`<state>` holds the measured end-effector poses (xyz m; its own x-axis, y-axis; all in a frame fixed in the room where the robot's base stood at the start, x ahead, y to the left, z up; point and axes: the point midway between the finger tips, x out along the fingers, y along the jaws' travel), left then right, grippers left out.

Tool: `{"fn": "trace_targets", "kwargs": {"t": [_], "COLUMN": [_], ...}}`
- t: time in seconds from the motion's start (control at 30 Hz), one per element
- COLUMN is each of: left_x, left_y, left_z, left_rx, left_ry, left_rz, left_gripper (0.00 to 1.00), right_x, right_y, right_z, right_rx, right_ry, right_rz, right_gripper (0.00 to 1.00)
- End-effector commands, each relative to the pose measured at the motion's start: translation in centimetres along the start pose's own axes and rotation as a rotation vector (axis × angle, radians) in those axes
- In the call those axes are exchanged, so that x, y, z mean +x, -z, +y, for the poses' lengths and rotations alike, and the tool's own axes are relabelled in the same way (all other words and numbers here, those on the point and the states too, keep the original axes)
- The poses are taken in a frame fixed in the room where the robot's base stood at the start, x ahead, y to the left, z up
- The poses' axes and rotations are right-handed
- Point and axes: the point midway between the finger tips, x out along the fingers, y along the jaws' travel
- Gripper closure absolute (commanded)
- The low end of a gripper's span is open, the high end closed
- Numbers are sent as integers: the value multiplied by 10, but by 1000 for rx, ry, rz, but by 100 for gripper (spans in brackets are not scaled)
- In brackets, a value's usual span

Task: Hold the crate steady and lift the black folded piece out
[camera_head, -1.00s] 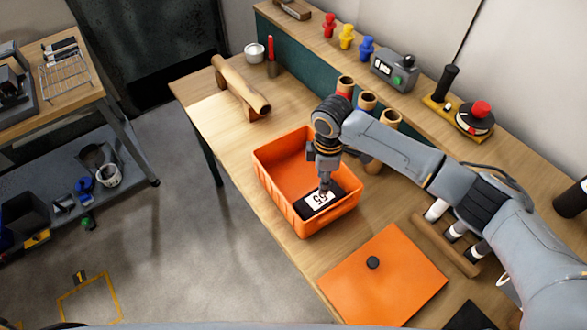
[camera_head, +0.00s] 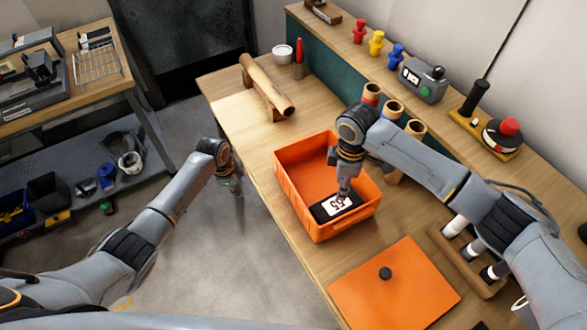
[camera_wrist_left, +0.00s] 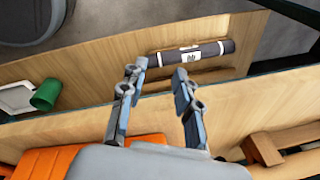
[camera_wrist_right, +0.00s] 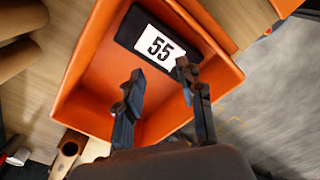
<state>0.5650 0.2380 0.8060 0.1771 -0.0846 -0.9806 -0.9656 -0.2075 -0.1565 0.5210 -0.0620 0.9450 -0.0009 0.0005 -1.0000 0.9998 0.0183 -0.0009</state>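The orange crate (camera_head: 290,197) stands on the table near its left edge. The black folded piece (camera_head: 322,212), with a white "55" label, lies in its near end; it also shows in the right wrist view (camera_wrist_right: 128,28). My right gripper (camera_head: 343,192) points down into the crate over the piece. Its fingers (camera_wrist_right: 159,75) are apart with nothing between them; I cannot tell whether they touch the piece. My left gripper (camera_head: 235,188) hangs beyond the table's left edge, apart from the crate. Its fingers (camera_wrist_left: 160,72) are open and empty.
An orange lid (camera_head: 390,290) with a black knob lies in front of the crate. A brown roll (camera_head: 267,84) rests on a stand behind it. Upright tubes (camera_head: 392,108) stand right of the crate. The left wrist view shows a dark roll (camera_wrist_left: 205,52) and green cup (camera_wrist_left: 46,95).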

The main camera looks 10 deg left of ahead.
Motion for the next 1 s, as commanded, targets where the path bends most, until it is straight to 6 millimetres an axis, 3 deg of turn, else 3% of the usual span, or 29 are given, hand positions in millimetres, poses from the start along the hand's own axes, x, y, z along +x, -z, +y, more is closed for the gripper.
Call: {"fn": "trace_targets", "kwargs": {"t": [0.03,0.17,0.23,0.33,0.5,0.6,0.77,1.0], "left_x": [-27,-93,-120,-138,-155,-162,-160,-125], "left_y": [8,40,71,115,163,178,184,180], "left_z": [-22,-49,-42,-12,29,43,53,60], "left_rx": [80,351,543,779,1034,1117,1166,1165], "left_ry": [10,-13,-50,-114,-178,-198,-212,-216], "left_rz": [6,20,21,15,-1,-8,-14,-12], "left_gripper": [68,68,68,68,68,68,68,68], "right_x": [0,0,0,0,0,0,0,0], "right_y": [0,0,0,0,0,0,0,0], "right_z": [0,0,0,0,0,0,0,0], "right_rx": [0,0,0,0,0,0,0,0], "right_ry": [0,0,0,0,0,0,0,0], "right_rz": [0,0,0,0,0,0,0,0], "right_gripper": [62,62,62,62,62,62,62,62]}}
